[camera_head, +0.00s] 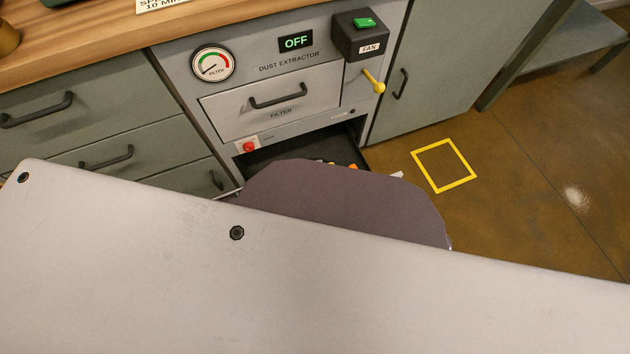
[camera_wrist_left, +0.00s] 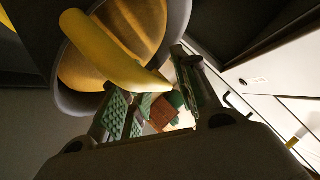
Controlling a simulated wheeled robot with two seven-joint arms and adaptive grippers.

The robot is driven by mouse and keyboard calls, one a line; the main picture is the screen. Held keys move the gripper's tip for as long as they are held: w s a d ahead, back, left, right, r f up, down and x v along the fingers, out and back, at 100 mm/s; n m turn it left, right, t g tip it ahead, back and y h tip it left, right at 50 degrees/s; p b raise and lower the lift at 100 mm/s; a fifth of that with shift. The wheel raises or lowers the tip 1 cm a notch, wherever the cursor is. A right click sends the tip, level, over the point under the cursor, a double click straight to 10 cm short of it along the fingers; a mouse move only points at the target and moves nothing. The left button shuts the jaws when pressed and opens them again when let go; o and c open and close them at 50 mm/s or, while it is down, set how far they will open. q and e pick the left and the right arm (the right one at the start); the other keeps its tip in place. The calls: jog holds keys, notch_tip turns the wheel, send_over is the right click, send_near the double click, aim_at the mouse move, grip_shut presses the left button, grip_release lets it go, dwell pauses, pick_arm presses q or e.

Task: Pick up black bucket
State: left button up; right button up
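A dark round bucket (camera_wrist_left: 183,18) shows at the upper left of the left wrist view, its mouth facing the camera and its inside tan-orange. A yellow curved piece (camera_wrist_left: 100,48) crosses in front of its mouth; I cannot tell whether it belongs to the bucket. No bucket and neither gripper is visible in the head view, where large foreground surfaces cover the lower half.
The dust extractor (camera_head: 235,105) has its display reading OFF, a yellow lever (camera_head: 373,81) and a green fan switch (camera_head: 364,23). Below it is a dark open compartment (camera_head: 290,150) with several coloured bits. Drawers (camera_head: 70,115) stand left. Floor near the yellow square (camera_head: 444,165) is clear.

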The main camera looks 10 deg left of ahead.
pick_arm(q)
grip_shut()
jog(key=shift+r, duration=0.15)
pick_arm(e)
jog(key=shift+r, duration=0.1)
pick_arm(q)
jog(key=shift+r+p, duration=0.5)
jog(key=shift+r, duration=0.2)
notch_tip(320, 180, up, 7)
jog(key=p, duration=0.3)
jog(key=shift+f, duration=0.2)
jog(key=shift+r+p, duration=0.5)
jog(key=shift+r, duration=0.4)
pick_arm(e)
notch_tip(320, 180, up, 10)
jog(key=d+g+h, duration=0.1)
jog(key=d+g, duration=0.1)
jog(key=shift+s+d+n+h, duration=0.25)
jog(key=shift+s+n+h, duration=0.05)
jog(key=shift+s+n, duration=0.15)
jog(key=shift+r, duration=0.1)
